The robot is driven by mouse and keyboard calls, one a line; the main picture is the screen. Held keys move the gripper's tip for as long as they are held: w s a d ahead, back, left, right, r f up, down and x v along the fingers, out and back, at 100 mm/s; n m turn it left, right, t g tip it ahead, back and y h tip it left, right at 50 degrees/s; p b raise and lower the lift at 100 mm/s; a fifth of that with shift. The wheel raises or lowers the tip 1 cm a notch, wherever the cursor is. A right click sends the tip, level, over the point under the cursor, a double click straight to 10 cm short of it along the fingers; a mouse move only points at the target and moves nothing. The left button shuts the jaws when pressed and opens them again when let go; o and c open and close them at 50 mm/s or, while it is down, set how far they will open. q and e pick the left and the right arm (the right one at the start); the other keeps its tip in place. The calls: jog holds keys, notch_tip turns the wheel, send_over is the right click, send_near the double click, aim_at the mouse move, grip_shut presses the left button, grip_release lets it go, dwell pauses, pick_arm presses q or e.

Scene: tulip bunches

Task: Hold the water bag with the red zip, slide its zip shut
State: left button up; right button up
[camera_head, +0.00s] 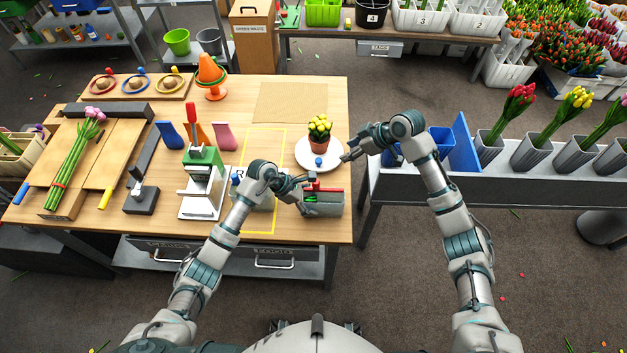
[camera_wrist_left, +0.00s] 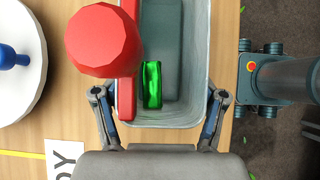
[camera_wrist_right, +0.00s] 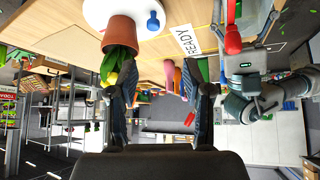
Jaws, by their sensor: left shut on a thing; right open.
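The water bag (camera_head: 325,207) is a grey, box-like container near the table's right front. Its top is open in the left wrist view (camera_wrist_left: 185,118), and a green block (camera_wrist_left: 152,85) shows inside. The red zip (camera_wrist_left: 127,100) runs along one side of the opening, with a large round red pull (camera_wrist_left: 103,40) near the camera. My left gripper (camera_head: 306,182) is shut on the bag, a finger on each side. I cannot tell whether the bag touches the table. My right gripper (camera_head: 347,156) is open and empty, above and right of the bag, beside the plate.
A white plate (camera_head: 304,160) holds a potted yellow plant (camera_head: 320,133) and a small blue knob (camera_head: 319,161). A green-and-white stand (camera_head: 203,180) is left of my left gripper. Grey vases (camera_head: 535,152) stand on the bench at right. Bare tabletop (camera_head: 325,95) lies behind the plant.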

aim_at(316, 185)
jog(key=s+a+r+n+g+h, duration=0.1)
jog(key=s+a+n+g, duration=0.25)
jog(key=s+a, duration=0.3)
jog(key=shift+n, duration=0.45)
jog(key=shift+s+d+x, duration=0.1)
jog(key=shift+s+x, duration=0.05)
jog(key=shift+x, duration=1.3)
jog(key=shift+s+d+x, duration=0.1)
jog(key=shift+d+x, duration=0.05)
jog(key=shift+x, duration=1.3)
jog(key=shift+s+d+x, duration=0.1)
jog(key=shift+s+x, duration=0.05)
jog(key=shift+x, duration=1.25)
jog(key=shift+f, duration=0.2)
jog(key=c, duration=0.9)
